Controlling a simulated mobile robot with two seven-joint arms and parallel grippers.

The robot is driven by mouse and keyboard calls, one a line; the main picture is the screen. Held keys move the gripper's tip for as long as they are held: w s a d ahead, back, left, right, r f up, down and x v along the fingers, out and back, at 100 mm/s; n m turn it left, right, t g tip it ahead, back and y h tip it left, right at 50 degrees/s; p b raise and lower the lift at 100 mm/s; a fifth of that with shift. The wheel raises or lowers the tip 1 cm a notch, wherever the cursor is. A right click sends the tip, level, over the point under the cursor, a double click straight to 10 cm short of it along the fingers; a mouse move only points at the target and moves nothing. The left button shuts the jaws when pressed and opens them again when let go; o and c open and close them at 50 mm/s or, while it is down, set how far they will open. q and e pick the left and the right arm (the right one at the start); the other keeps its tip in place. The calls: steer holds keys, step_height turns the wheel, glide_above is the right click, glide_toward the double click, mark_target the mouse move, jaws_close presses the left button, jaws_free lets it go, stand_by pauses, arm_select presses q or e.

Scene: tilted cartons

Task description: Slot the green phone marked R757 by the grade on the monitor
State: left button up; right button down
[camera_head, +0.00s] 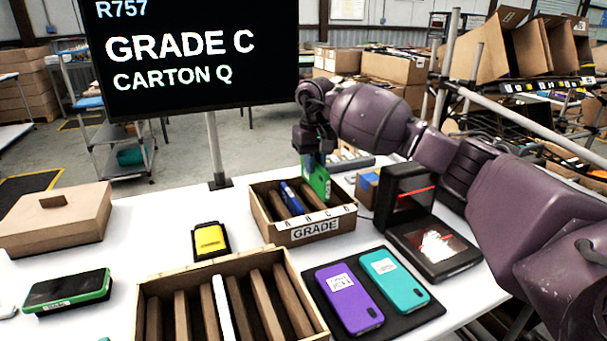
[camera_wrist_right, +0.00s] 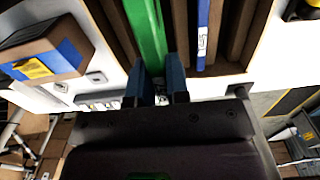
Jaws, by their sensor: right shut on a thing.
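The monitor (camera_head: 200,50) reads R757, GRADE C, CARTON Q. My right gripper (camera_head: 316,158) is shut on a green phone (camera_head: 318,181), held upright at the small slotted carton (camera_head: 283,232) marked GRADE with letters along its front. The phone's lower end is behind the front label strip; I cannot tell how deep it is or exactly which slot. A blue phone (camera_head: 291,196) stands in a slot to its left. The right wrist view shows the green phone (camera_wrist_right: 147,35) between my fingers (camera_wrist_right: 160,85), with the blue phone (camera_wrist_right: 202,35) beside it across a divider. The left gripper is out of view.
A larger slotted carton (camera_head: 150,287) stands in front. A mat (camera_head: 408,322) holds purple (camera_head: 347,300) and teal (camera_head: 394,280) phones. A black device with a red line (camera_head: 433,245) is at right. Another green-edged phone (camera_head: 68,291) and a lidded box (camera_head: 55,220) are at left.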

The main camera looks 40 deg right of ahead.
mark_target(309, 180)
steer(key=shift+w+f, duration=0.55)
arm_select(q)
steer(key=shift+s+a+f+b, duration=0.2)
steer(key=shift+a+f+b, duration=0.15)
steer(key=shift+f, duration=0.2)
arm_select(e)
steer(key=shift+w+a+r, duration=0.1)
steer(key=shift+w+a, duration=0.05)
steer(key=shift+w, duration=0.15)
steer(key=shift+f, duration=1.35)
steer(key=shift+f+b, duration=0.35)
steer(key=shift+f, duration=1.15)
steer(key=shift+f+b, duration=0.5)
steer(key=shift+f, duration=0.3)
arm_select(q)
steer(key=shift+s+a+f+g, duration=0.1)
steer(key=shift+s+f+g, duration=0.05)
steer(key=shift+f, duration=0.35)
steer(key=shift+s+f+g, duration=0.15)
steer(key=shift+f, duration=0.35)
